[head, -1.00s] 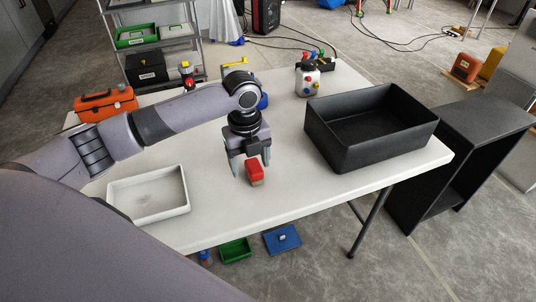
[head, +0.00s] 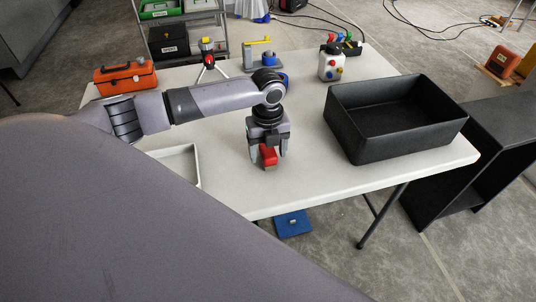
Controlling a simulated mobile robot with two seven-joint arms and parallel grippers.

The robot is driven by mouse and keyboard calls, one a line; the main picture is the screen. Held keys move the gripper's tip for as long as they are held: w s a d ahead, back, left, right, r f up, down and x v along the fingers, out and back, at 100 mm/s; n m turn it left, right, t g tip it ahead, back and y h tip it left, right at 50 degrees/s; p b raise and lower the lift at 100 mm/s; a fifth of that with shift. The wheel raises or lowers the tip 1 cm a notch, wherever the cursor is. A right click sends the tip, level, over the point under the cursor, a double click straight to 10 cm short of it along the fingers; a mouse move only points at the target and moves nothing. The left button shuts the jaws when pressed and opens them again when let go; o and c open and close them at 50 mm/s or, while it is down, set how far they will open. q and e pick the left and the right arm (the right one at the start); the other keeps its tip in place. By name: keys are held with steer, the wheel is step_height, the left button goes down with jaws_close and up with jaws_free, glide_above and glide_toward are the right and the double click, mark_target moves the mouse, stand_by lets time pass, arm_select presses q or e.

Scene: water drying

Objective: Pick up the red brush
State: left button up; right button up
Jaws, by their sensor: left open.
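The red brush (head: 268,155) is small, with a red body and a paler lower edge. It shows near the middle of the table in the head view. My left gripper (head: 267,152) points down over the brush, with one finger on each side of it. Its jaws are open, and part of the brush is hidden by the gripper. I cannot tell whether the fingers touch it. My right gripper is not in view.
A large black bin (head: 394,135) stands to the right on the white table (head: 310,180). A white tray (head: 178,160) is at the left, partly hidden by my arm. An orange toolbox (head: 125,79) and a white control box (head: 332,65) stand toward the back.

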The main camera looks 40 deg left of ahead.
mark_target(268, 150)
arm_select(q)
steer(key=c, duration=1.2)
steer(key=shift+o, duration=0.2)
step_height(268, 150, up, 20)
steer(key=shift+p, duration=0.45)
steer(key=shift+o, duration=1.3)
steer(key=shift+c, duration=0.2)
